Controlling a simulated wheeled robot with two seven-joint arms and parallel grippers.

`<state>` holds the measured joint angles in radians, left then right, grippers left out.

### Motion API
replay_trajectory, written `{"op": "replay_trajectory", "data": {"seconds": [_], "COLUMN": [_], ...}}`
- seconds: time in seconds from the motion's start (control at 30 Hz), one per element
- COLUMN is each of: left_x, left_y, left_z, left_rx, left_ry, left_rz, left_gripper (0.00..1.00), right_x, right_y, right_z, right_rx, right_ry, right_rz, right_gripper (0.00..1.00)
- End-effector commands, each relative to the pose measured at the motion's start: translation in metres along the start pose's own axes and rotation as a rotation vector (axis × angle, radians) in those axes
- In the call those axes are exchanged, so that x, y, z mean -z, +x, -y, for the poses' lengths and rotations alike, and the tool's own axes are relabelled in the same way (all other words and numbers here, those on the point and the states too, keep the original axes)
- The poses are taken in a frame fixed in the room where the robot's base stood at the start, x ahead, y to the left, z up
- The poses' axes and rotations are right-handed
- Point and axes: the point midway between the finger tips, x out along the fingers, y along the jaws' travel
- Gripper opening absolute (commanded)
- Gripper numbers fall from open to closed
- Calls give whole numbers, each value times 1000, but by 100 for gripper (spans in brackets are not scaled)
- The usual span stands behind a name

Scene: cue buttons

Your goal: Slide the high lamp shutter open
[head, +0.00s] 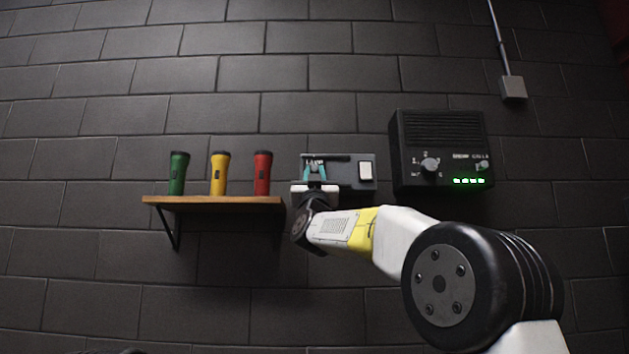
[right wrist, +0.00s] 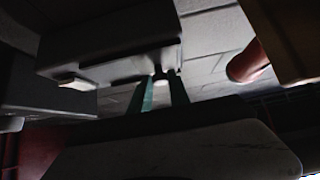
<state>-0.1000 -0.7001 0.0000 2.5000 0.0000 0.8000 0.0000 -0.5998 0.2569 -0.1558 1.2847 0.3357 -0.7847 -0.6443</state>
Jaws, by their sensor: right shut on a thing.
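The lamp shutter box (head: 344,174) is a grey panel on the dark brick wall, with the word LAMP at its upper left and a white block (head: 366,170) at its right. My right gripper (head: 314,170) reaches up to the left part of this panel, with its teal fingers shut on a small part there, likely the shutter's knob, which the fingers mostly hide. In the right wrist view the teal fingers (right wrist: 160,92) meet a small piece at the underside of the grey box (right wrist: 115,50). My left gripper is not in view.
A wooden shelf (head: 214,200) left of the panel bears a green torch (head: 178,173), a yellow torch (head: 219,173) and a red torch (head: 263,173). The red one stands close to my gripper. A black box with a dial and green lights (head: 440,150) hangs to the right.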

Motion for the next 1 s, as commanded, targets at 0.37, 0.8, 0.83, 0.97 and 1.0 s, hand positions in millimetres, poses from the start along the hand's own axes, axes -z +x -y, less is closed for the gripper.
{"op": "replay_trajectory", "data": {"seconds": [0.37, 0.8, 0.83, 0.97, 1.0], "left_x": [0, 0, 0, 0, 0], "left_y": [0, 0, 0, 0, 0], "left_z": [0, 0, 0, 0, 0], "left_rx": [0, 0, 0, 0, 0], "left_ry": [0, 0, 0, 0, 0], "left_rz": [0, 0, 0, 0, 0], "left_gripper": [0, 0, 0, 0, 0], "right_x": [0, 0, 0, 0, 0], "right_y": [0, 0, 0, 0, 0], "right_z": [0, 0, -2, -24, -33], "right_rx": [0, 0, 0, -4, -4], "right_ry": [0, 0, -1, -4, -4], "right_rz": [0, 1, 1, 0, 1], "right_gripper": [0, 0, 0, 0, 0]}}
